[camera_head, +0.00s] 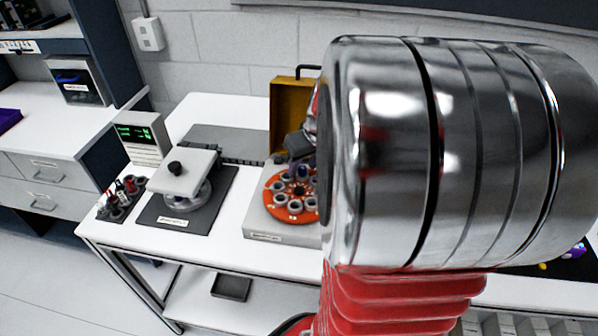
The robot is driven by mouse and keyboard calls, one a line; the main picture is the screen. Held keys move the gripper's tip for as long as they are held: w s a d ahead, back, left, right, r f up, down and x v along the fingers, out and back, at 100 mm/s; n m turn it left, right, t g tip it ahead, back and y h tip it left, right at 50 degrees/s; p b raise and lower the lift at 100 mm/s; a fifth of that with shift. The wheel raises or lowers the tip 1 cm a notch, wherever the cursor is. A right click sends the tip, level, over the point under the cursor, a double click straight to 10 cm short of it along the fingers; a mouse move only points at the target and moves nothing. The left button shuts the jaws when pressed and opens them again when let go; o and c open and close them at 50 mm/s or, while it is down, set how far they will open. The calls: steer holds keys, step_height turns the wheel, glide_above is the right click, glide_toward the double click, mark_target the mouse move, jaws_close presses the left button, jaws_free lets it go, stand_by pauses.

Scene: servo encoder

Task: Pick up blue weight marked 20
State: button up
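An orange disc (277,204) with several grey ring-shaped holders sits on a grey base (262,225) on the white table. A small dark blue item (315,181) shows at the disc's right side, beside my arm. I cannot read any 20 marking, so I cannot tell whether it is the weight. What looks like my gripper (299,148) is a dark grey shape above the disc's back edge. It is partly hidden by my large chrome and red arm link. Its fingertips are too small and covered to tell whether they are open or hold anything.
Left of the disc stands a device with a pale square top plate (184,172) on a dark mat. A dark rack (118,208) with small items and a green-lit display (143,138) stand farther left. A yellow case (284,103) stands behind the disc.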

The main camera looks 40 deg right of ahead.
mark_target(304, 170)
jaws_close()
stand_by(0.3)
steer(key=shift+r, duration=0.15)
step_height(304, 170, up, 10)
stand_by(0.6)
steer(key=shift+f, duration=0.25)
stand_by(0.4)
